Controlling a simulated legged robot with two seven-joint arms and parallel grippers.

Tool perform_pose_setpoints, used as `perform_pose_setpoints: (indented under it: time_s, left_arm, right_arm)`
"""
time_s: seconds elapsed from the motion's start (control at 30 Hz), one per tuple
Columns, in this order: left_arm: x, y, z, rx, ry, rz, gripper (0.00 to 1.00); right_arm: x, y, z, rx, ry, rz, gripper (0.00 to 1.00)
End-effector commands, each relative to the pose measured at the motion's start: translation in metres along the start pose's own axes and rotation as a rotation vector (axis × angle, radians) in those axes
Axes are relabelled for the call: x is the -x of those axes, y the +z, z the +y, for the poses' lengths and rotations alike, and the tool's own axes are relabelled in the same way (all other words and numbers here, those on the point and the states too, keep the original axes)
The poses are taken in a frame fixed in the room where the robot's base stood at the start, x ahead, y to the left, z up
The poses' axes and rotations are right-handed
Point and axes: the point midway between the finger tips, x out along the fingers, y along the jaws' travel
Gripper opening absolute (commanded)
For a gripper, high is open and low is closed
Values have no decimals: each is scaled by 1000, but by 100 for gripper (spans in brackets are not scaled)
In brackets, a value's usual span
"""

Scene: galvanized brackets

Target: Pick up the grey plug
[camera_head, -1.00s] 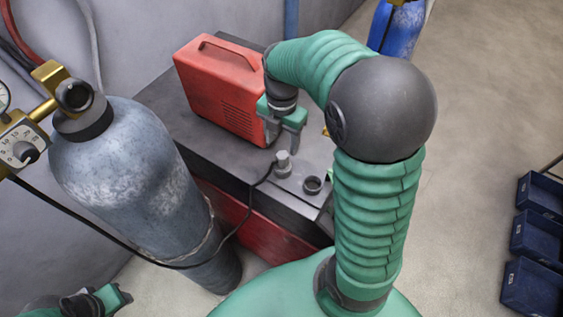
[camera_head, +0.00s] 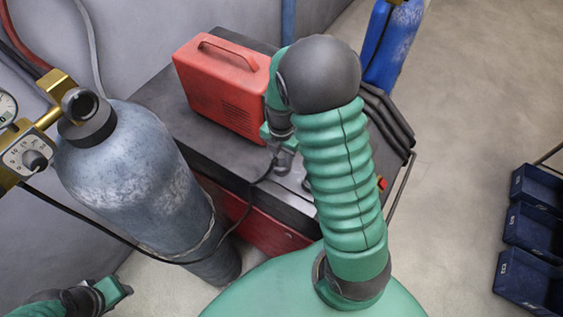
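The grey plug (camera_head: 285,162) stands on the dark top of the cart, with a black cable running from it down to the left. My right gripper (camera_head: 281,146) points down over the plug, close around or against its upper part. My own arm and wrist hide much of the fingers, so I cannot tell whether they are closed on the plug. My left gripper (camera_head: 121,290) is low at the left edge of the view, away from the cart, and its finger opening is unclear.
A red machine (camera_head: 215,88) with a handle stands on the cart top (camera_head: 165,100) behind the plug. A large grey gas cylinder (camera_head: 135,180) stands left, with a brass regulator (camera_head: 35,150). A blue cylinder (camera_head: 392,45) is behind; blue bins (camera_head: 530,235) are at right.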

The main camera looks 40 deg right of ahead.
Motion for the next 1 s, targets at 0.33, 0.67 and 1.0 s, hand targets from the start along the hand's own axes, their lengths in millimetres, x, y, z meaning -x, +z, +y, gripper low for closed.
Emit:
perform_pose_setpoints:
  time_s: [0.33, 0.67, 1.0]
  left_arm:
    - [0, 0, 0, 0, 0, 0, 36]
    - [0, 0, 0, 0, 0, 0, 36]
    - [-20, 5, 0, 0, 0, 0, 36]
  right_arm:
    - [1, 0, -1, 0, 1, 0, 0]
    - [1, 0, 0, 0, 2, -1, 0]
    - [33, 1, 0, 0, 7, -4, 0]
